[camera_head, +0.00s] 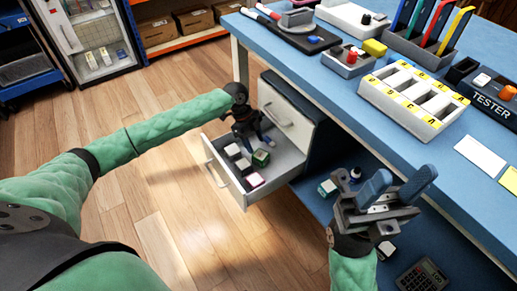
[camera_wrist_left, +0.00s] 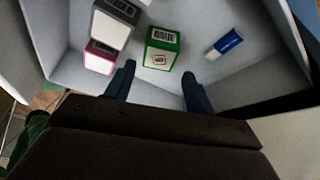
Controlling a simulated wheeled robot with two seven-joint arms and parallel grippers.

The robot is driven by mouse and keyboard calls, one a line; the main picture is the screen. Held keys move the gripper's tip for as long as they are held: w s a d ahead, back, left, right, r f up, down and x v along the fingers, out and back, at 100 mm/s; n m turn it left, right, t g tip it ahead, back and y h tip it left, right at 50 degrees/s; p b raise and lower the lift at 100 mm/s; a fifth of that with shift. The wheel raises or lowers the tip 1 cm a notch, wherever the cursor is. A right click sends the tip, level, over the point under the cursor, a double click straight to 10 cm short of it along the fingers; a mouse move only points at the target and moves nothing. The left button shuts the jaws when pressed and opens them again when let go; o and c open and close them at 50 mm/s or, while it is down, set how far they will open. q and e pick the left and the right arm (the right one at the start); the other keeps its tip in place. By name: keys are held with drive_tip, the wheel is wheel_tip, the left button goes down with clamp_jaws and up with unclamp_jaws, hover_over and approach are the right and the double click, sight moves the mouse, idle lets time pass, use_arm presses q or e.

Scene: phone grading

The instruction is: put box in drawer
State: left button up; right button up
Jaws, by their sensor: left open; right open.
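The drawer (camera_head: 236,190) under the blue workbench is pulled open. Inside it in the head view are a green-trimmed box (camera_head: 261,158), a pink-trimmed box (camera_head: 253,180) and pale boxes (camera_head: 233,151). My left gripper (camera_head: 256,137) is over the drawer, pointing down into it. In the left wrist view my left gripper (camera_wrist_left: 156,90) is open, its fingers apart and empty, with the green box (camera_wrist_left: 161,49) just beyond them. A small blue-and-white item (camera_wrist_left: 228,41) lies to the right. My right gripper (camera_head: 392,188) is open and empty in front of the bench.
A teal-trimmed box (camera_head: 328,188), a dark round-topped item (camera_head: 355,173) and a calculator (camera_head: 422,276) are on the blue lower shelf (camera_head: 312,205). A grading tray (camera_head: 413,100) and tools stand on the workbench (camera_head: 340,105). The wooden floor left of the drawer is clear.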

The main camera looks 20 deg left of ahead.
use_arm(q)
drive_tip(key=shift+p+v, duration=0.4)
drive_tip(key=shift+v, duration=2.1)
